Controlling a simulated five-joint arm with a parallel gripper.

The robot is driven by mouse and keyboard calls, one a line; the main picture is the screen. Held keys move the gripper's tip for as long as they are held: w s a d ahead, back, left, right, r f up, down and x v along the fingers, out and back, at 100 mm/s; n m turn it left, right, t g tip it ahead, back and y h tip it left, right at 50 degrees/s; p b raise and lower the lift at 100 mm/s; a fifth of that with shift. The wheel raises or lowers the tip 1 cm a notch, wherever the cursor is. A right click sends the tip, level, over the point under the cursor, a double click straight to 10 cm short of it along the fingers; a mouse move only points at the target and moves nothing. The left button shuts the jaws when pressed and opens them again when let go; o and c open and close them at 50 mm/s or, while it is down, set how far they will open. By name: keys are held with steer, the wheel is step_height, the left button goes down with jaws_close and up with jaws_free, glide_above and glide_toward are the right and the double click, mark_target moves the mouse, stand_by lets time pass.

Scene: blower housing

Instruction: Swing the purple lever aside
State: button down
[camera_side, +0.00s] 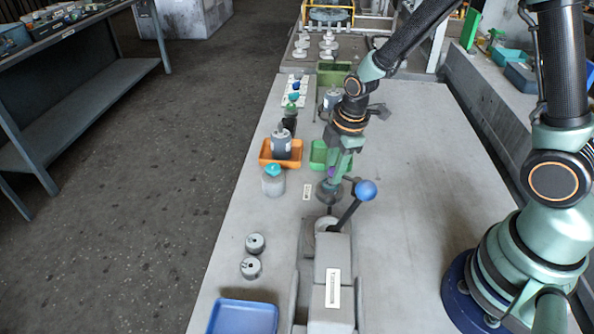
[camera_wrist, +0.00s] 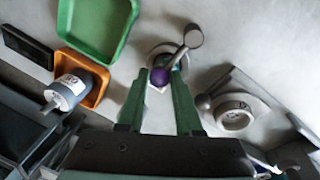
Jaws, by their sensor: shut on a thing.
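The purple lever's ball (camera_wrist: 159,77) sits between my fingertips in the wrist view. Its grey arm runs up and right from a pale round base to a grey knob end (camera_wrist: 193,36). My gripper (camera_wrist: 160,84) is shut on the purple lever, with one green finger on each side of the ball. The rest of the lever is mostly hidden there by my gripper.
A blue-knobbed lever (camera_side: 366,190) stands tilted on the grey block fixture (camera_side: 332,290), close right of my gripper. An orange tray (camera_side: 297,160) holds a grey cylinder (camera_side: 281,143). A green tray (camera_wrist: 95,25) is beside it. The bench's right half (camera_side: 430,150) has free room.

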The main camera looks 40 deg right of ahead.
steer(key=c, duration=0.6)
jaws_free()
steer(key=r, duration=0.4)
steer(key=s+r, duration=0.1)
steer(key=r, duration=0.3)
steer(key=s+r, duration=0.1)
steer(key=r, duration=0.3)
steer(key=shift+o, duration=0.2)
